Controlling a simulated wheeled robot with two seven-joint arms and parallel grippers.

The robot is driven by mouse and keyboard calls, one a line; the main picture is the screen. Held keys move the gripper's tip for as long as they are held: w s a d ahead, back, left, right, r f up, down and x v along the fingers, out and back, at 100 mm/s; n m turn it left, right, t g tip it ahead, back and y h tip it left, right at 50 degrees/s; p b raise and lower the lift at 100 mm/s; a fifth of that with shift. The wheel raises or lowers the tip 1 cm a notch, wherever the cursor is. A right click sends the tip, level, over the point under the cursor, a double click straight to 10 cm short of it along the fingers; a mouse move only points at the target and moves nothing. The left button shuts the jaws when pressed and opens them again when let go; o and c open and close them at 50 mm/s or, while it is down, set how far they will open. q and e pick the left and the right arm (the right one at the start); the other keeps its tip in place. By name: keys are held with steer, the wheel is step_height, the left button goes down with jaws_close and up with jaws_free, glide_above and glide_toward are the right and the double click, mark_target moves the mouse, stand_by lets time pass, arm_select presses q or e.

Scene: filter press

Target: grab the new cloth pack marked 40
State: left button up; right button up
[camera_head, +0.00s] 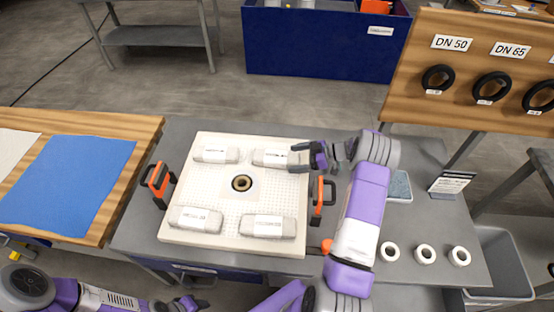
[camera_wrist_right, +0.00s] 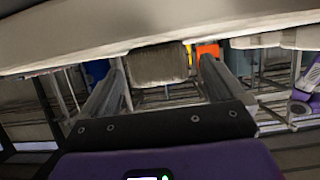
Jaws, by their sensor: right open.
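Several pale grey cloth packs lie on a square cream plate (camera_head: 212,247) on the grey table: back left (camera_head: 215,155), back right (camera_head: 270,158), front left (camera_head: 195,219) and front right (camera_head: 268,226). Their labels are too small to read, so I cannot tell which is marked 40. My right gripper (camera_head: 300,157) is open at the right end of the back right pack. In the right wrist view a grey-beige pack end (camera_wrist_right: 160,64) shows between the open fingers, with gaps at both sides. My left gripper (camera_head: 190,304) is low at the bottom edge, away from the packs; its jaws are unclear.
Orange-and-black handles (camera_head: 158,182) stand at the plate's left and right (camera_head: 322,196) sides. A hole (camera_head: 242,183) is in its middle. White rings (camera_head: 390,252) and a small sign (camera_head: 450,183) are to the right. A blue cloth (camera_head: 68,185) lies on the wooden table at left.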

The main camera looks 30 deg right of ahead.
steer(key=shift+w+a+f, duration=0.1)
steer(key=shift+a, duration=0.15)
steer(key=shift+c, duration=0.2)
